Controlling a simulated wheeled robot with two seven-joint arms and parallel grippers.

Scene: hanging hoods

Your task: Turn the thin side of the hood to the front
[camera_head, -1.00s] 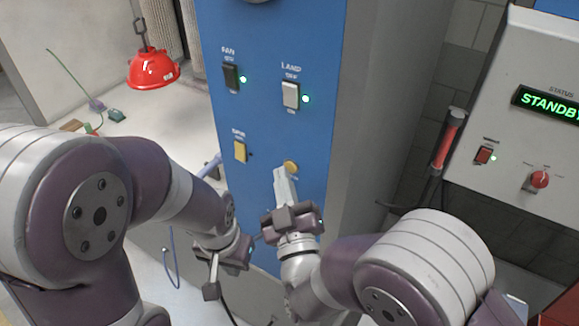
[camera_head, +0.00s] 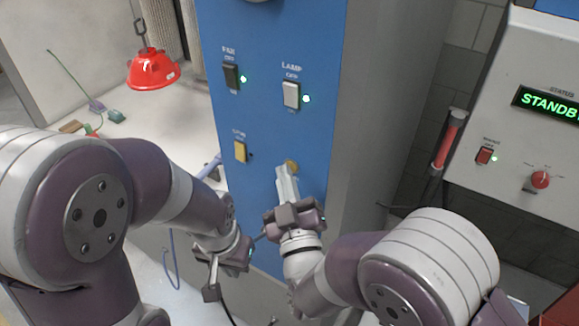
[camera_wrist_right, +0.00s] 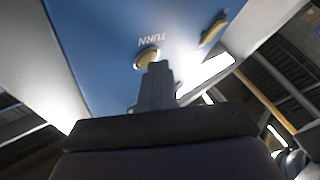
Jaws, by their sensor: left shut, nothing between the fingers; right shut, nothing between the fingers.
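The red hood (camera_head: 153,70) hangs from a dark rod at the upper left of the head view, above the pale worktop. The blue panel (camera_head: 265,125) has a round yellow button (camera_head: 292,165), marked TURN in the right wrist view (camera_wrist_right: 147,57). My right gripper (camera_head: 285,171) is shut and empty. Its fingertips (camera_wrist_right: 158,70) are at the button and partly cover it; I cannot tell whether they press it. My left gripper (camera_head: 211,288) is shut and empty, pointing down low in front of the panel.
The panel also has a black FAN switch (camera_head: 231,76), a white LAMP switch (camera_head: 291,94) and a yellow SPIN switch (camera_head: 240,152). Green lights glow beside FAN and LAMP. A grey console (camera_head: 520,110) reading STANDBY stands at the right. My arms fill the lower foreground.

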